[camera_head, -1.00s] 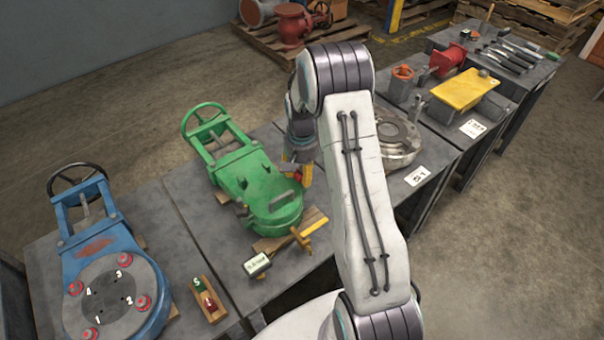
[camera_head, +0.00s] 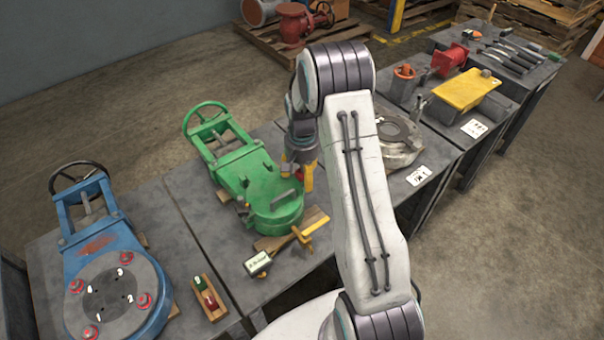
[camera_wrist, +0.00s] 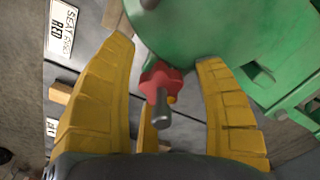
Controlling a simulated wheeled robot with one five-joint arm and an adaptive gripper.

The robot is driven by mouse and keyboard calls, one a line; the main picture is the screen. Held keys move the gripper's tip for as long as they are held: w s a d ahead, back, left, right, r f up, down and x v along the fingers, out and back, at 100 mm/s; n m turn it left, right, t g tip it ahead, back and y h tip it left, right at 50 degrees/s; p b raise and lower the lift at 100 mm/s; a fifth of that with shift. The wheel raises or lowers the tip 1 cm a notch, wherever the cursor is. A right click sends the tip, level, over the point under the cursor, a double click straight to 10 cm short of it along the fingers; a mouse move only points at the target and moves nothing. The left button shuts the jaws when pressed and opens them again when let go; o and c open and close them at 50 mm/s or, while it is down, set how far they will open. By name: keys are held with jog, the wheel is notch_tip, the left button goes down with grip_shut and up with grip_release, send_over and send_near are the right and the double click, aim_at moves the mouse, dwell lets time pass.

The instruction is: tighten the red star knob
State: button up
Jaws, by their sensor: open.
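The red star knob (camera_wrist: 161,82) sits on a metal stem at the edge of the green valve body (camera_head: 262,190). A bare stud end points toward the wrist camera. A small part of the knob shows in the head view (camera_head: 299,175), partly hidden by my gripper (camera_head: 307,180). In the wrist view my gripper (camera_wrist: 166,52) is open, with yellow ribbed fingers on both sides of the knob. Gaps show between the knob and the two large fingers. A further yellow finger part stands close below the knob; I cannot tell whether it touches.
A blue valve (camera_head: 105,240) and a small wooden box (camera_head: 222,311) are to the left. A metal flange (camera_head: 400,150) lies to the right.

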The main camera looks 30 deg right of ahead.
jog(key=shift+w+r, duration=0.1)
jog(key=shift+d+r, duration=0.1)
jog(key=shift+r, duration=0.15)
notch_tip(320, 180, up, 11)
jog(key=shift+r, duration=0.2)
jog(key=shift+o, duration=0.3)
jog(key=shift+c, duration=0.3)
